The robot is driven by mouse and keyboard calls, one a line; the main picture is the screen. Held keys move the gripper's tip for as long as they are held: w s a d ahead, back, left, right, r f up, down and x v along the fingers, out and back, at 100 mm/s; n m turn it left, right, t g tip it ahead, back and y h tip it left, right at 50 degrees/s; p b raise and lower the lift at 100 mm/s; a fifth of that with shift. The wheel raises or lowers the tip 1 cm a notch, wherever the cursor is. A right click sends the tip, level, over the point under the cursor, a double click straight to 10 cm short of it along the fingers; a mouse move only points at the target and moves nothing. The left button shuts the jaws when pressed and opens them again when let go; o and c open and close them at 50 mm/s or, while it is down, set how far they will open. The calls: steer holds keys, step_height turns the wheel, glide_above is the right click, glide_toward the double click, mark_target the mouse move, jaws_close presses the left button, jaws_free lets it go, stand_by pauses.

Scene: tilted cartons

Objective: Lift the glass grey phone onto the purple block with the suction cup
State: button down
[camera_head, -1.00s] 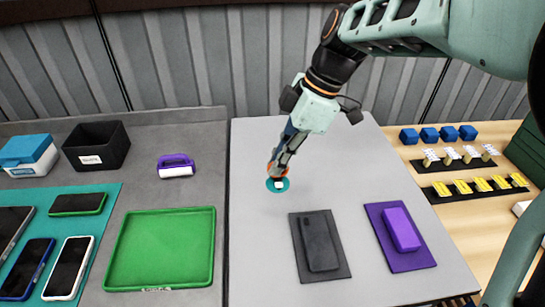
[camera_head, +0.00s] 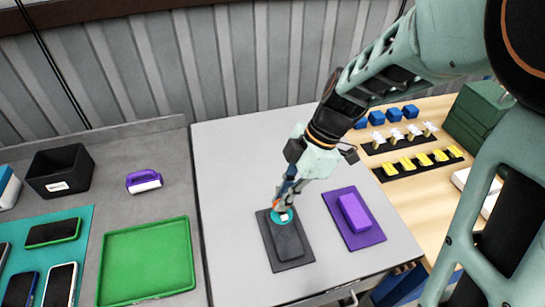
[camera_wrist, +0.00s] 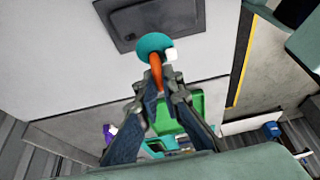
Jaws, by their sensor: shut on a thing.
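The grey phone (camera_head: 289,243) lies flat on a dark grey mat (camera_head: 293,265) on the light table. It shows partly at the top of the wrist view (camera_wrist: 172,16). My gripper (camera_head: 286,195) is shut on the orange handle of the suction cup (camera_head: 280,216). The cup's teal disc (camera_wrist: 153,43) points down and covers the phone's far end in the head view. I cannot tell whether it touches the phone. The purple block (camera_head: 354,212) lies on a purple mat (camera_head: 368,238) to the right of the phone.
A green tray (camera_head: 147,260), a black bin (camera_head: 60,172), a purple-handled tool (camera_head: 144,181) and several phones on a teal mat are at left. Blue, white and yellow small parts stand on the wooden table (camera_head: 392,196) at right. The light table behind the phone is clear.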

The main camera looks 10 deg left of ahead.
mark_target(288, 215)
steer(key=shift+s+d+f, duration=0.25)
steer(key=shift+d+f, duration=0.05)
steer(key=shift+d, duration=0.15)
steer(key=shift+f+b, duration=1.3)
steer(key=shift+f, duration=1.8)
steer(key=shift+f+b, duration=0.35)
steer(key=shift+b, duration=0.1)
steer(key=shift+r, duration=0.1)
steer(key=shift+r+p, duration=1.25)
steer(key=shift+r, duration=1.75)
steer(key=shift+w, duration=0.1)
